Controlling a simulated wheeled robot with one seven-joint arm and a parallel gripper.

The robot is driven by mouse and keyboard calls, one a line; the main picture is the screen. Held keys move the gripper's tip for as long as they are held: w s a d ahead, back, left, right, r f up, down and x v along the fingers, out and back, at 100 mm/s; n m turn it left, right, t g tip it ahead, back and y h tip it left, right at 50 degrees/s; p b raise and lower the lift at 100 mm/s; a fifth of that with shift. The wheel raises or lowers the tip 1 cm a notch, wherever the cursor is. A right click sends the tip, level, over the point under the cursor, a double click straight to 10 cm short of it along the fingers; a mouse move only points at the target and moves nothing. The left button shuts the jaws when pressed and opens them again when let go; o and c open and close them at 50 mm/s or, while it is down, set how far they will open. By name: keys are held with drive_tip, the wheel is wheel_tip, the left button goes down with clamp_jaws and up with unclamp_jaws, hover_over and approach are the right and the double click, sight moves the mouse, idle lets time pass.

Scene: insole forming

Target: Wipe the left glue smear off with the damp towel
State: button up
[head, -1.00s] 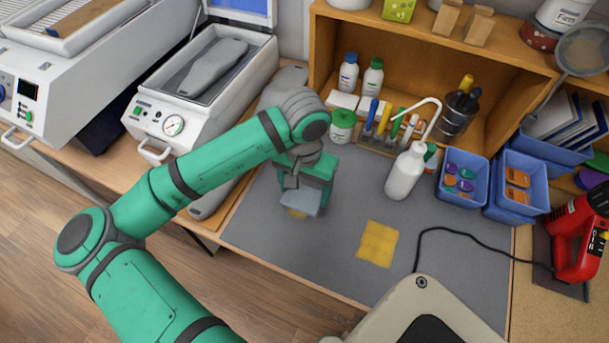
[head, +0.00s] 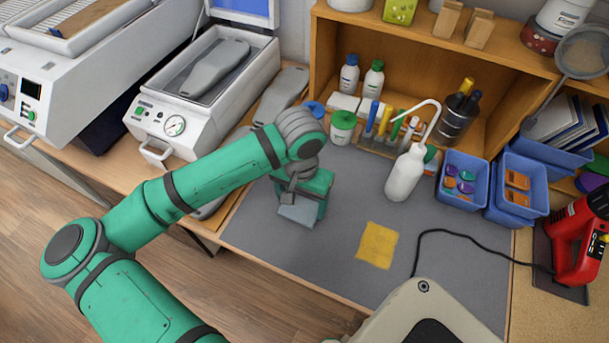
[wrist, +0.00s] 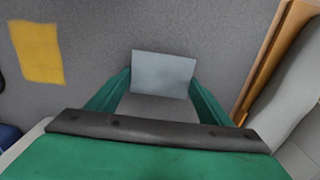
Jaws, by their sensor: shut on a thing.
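My gripper (head: 301,200) is shut on a pale blue-grey towel (head: 297,215), low over the left part of the grey mat (head: 335,265). The towel also shows in the wrist view (wrist: 163,72), between the green fingers; I cannot tell whether it touches the mat. No yellow shows around the towel now, and the mat directly under it is hidden. A flat yellow, roughly square patch (head: 378,245) lies on the mat to the right of my gripper; it also shows in the wrist view (wrist: 37,52). I cannot tell whether it is glue or cloth.
A white wash bottle (head: 404,175), a green-lidded jar (head: 342,127) and blue bins (head: 463,181) stand behind and to the right. Grey insole forms (head: 280,97) lie to the left. A black cord (head: 460,233) crosses the right side. The front of the mat is clear.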

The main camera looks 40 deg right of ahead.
sight(304, 199)
drive_tip(key=shift+w+d+f, duration=0.1)
drive_tip(key=shift+w+d, duration=0.1)
drive_tip(key=shift+d, duration=0.25)
drive_tip(key=shift+w+d, duration=0.3)
drive_tip(key=shift+d, duration=0.2)
drive_tip(key=shift+s+a+r, duration=0.1)
drive_tip(key=shift+r, duration=4.05)
